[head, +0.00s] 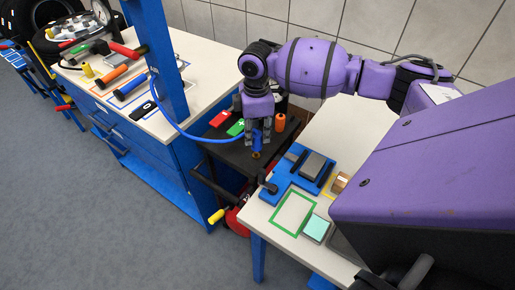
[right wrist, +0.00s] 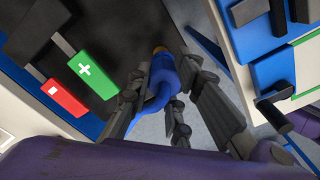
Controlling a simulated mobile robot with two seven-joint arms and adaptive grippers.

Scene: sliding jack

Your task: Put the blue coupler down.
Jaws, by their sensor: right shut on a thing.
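My right gripper (head: 258,118) points down above the black cart top and is shut on the blue coupler (head: 257,136). The coupler hangs roughly upright, with its brass-coloured tip downward. In the right wrist view the coupler (right wrist: 163,82) sits between the fingers of my right gripper (right wrist: 160,102). A blue hose (head: 190,134) runs from the coupler toward the blue post. I cannot tell whether the tip touches the cart top. My left gripper is not in view.
A blue post (head: 163,60) stands left. A white table (head: 262,215) with a blue fixture (head: 284,180) lies close on the right.

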